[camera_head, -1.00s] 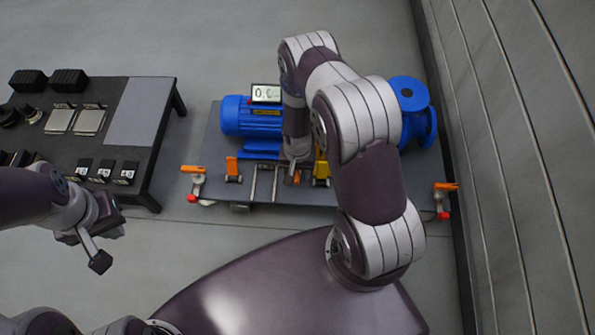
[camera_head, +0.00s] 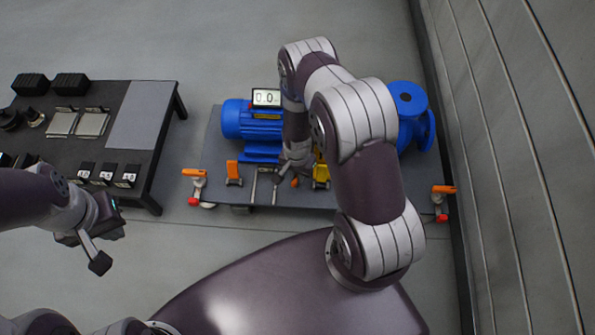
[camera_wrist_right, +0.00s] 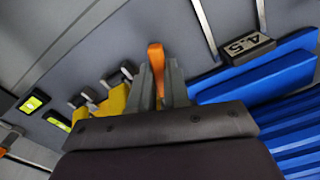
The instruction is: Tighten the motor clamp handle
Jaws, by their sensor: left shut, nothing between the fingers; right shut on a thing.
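The blue motor (camera_head: 248,121) sits on a grey skid plate (camera_head: 335,192), partly hidden behind my right arm. My right gripper (camera_head: 288,180) is low at the motor's front side, shut on an orange clamp handle (camera_head: 295,182). In the right wrist view the handle (camera_wrist_right: 156,58) stands upright between the two grey fingers (camera_wrist_right: 158,85). The clamp's lower part is hidden by the gripper. Another orange handle (camera_head: 232,169) stands to the left, and a yellow piece (camera_head: 321,174) is close on the right. My left gripper (camera_head: 100,262) is shut and empty, away from the skid.
A display (camera_head: 266,97) reading about 0.0 stands behind the motor. Orange and red corner clamps sit at the skid's left (camera_head: 195,186) and right (camera_head: 442,200). A dark table (camera_head: 144,130) with blocks stands left; a wall is right.

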